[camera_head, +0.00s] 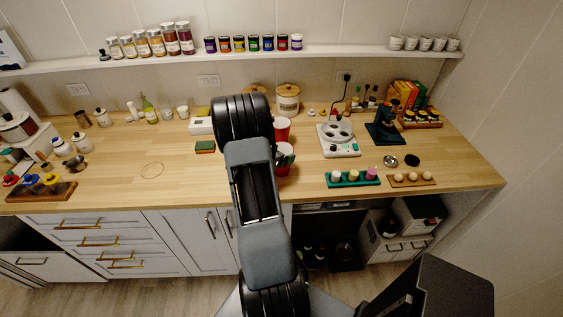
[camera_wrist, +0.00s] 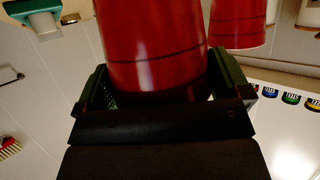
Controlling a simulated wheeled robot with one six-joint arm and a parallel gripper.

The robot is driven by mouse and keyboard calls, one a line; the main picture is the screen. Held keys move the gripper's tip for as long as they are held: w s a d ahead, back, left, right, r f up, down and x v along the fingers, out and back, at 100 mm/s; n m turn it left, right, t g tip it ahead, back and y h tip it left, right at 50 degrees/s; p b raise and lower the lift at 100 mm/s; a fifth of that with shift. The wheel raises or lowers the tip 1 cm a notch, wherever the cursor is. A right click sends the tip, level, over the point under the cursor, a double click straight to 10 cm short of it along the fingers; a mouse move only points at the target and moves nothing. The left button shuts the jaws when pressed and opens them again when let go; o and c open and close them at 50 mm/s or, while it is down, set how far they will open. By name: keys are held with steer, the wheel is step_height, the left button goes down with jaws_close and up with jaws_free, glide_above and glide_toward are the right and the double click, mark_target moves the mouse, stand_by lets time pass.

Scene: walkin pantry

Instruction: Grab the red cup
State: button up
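Two red cups show on the wooden counter. The nearer red cup (camera_head: 286,149) is partly hidden by my gripper (camera_head: 283,160) in the head view. In the wrist view this red cup (camera_wrist: 152,45) fills the space between the two green fingers of my gripper (camera_wrist: 165,88). One finger stands on each side of it. I cannot tell whether the fingers press on the cup or stand just clear of it. The farther red cup (camera_head: 282,127) stands behind; it also shows in the wrist view (camera_wrist: 237,24), apart from the fingers.
A white scale (camera_head: 338,140) stands to the right. A green tray (camera_head: 352,180) with small cups and a wooden egg holder (camera_head: 411,180) lie near the front edge. A sponge (camera_head: 205,147) lies left of my arm. The counter's left middle is mostly clear.

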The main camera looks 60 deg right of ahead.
steer(key=c, duration=0.5)
